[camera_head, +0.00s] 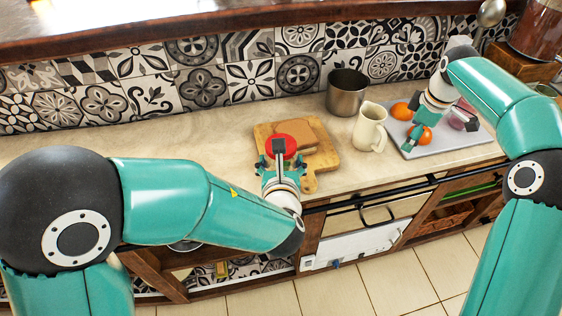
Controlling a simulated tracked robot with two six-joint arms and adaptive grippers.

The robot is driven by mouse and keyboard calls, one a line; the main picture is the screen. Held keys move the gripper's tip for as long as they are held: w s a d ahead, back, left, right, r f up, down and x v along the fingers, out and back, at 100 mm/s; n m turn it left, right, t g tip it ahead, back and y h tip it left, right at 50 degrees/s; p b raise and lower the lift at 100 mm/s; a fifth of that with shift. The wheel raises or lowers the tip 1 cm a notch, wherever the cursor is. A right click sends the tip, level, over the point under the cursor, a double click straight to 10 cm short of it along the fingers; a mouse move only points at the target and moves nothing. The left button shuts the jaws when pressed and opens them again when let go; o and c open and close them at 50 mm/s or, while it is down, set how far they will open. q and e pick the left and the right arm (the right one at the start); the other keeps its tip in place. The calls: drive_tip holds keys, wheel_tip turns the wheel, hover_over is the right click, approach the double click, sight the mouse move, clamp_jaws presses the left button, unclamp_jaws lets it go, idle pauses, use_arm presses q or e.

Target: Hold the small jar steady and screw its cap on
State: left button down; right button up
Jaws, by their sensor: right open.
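A red round thing (290,149) is at the wooden cutting board, partly hidden by my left gripper (280,160). I cannot tell whether it is a cap, a jar or something else. The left gripper's fingers are spread at its near side; whether they touch it is unclear. My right gripper (439,132) is open over the grey tray at the right, close to an orange fruit (424,136). No small jar or separate cap can be made out for certain.
The cutting board (312,181) carries a brown slab (302,130). A cream pitcher (369,130) and a metal pot (346,92) stand between board and tray (440,149). A second orange fruit (400,111) lies on the tray. The counter left of the board is clear.

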drive_tip(key=s+a+r+n, duration=0.3)
drive_tip(key=a+r+n, duration=0.1)
drive_tip(key=a, duration=0.7)
drive_tip(key=s+a+r+n+g, duration=0.1)
drive_tip(key=s+a+r+n, duration=0.2)
drive_tip(key=a, duration=0.8)
drive_tip(key=s+a+r+n+g, duration=0.1)
drive_tip(key=s+a+r+n, duration=0.2)
drive_tip(key=a+r+n, duration=0.3)
drive_tip(key=shift+s+a+r+n, duration=0.1)
drive_tip(key=shift+a+r, duration=0.2)
drive_tip(key=shift+a, duration=0.6)
drive_tip(key=shift+s+a+r+n, duration=0.1)
drive_tip(key=shift+a+r, duration=0.25)
drive_tip(key=shift+a, duration=0.5)
drive_tip(key=shift+a+r+n, duration=0.1)
drive_tip(key=shift+a+r, duration=0.2)
drive_tip(key=shift+a, duration=0.6)
drive_tip(key=shift+f, duration=0.2)
drive_tip(key=shift+f, duration=3.85)
